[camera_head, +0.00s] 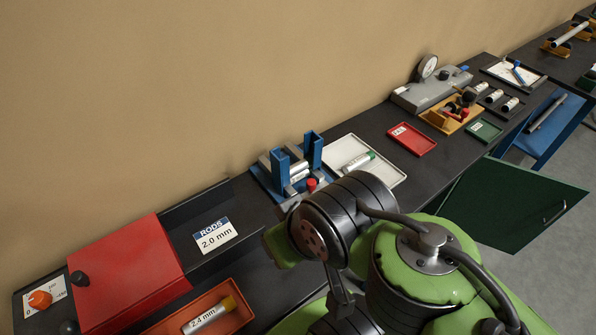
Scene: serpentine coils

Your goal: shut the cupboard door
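The cupboard door (515,210) is a dark green panel with a thin metal handle (555,212) near its right edge. It stands open, sticking out from the front of the dark bench into the room at the right. Its hinge side and the cupboard opening are partly hidden by the bench and my green and grey arm. I cannot make out my gripper; no fingertips show.
A blue drawer or tray (538,144) with a grey bar juts out just beyond the door. The dark bench (375,122) runs along the wall, carrying a red tray (411,139), a white tray (390,172) and a blue fixture (312,150). Grey floor shows around the door.

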